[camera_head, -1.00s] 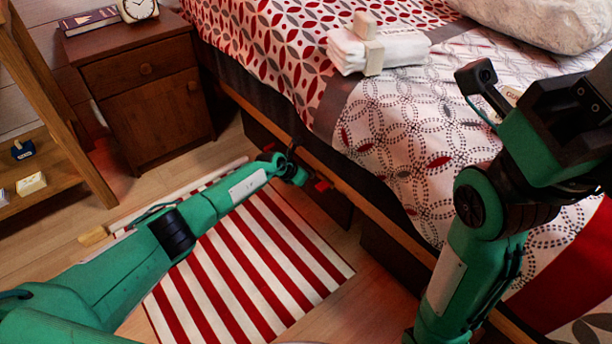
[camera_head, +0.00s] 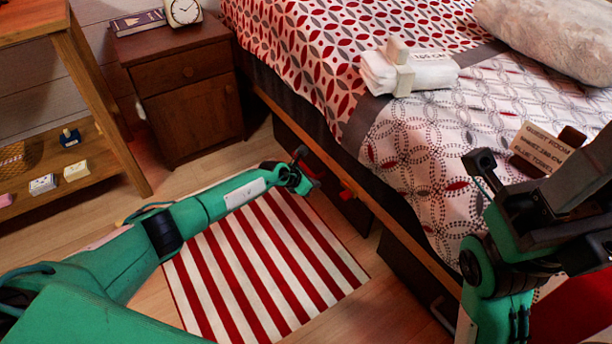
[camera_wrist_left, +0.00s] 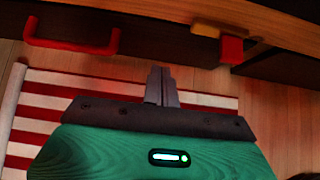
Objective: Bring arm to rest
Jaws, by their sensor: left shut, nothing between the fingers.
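My left gripper (camera_head: 300,170) hangs low over the floor beside the bed frame, near the red handles. In the left wrist view its two fingers (camera_wrist_left: 161,86) are together with nothing between them. My right arm is at the right edge, over the near part of the bed. Its dark gripper (camera_head: 500,180) shows only partly, and I cannot tell whether its jaws are open.
The bed (camera_head: 420,145) carries a banded white towel bundle (camera_head: 425,73) and a guest room sign (camera_head: 541,148). A red handle (camera_wrist_left: 72,42) is on the bed's drawer front. The striped rug (camera_head: 265,265), nightstand (camera_head: 190,95) and wooden shelf (camera_head: 95,95) are at left.

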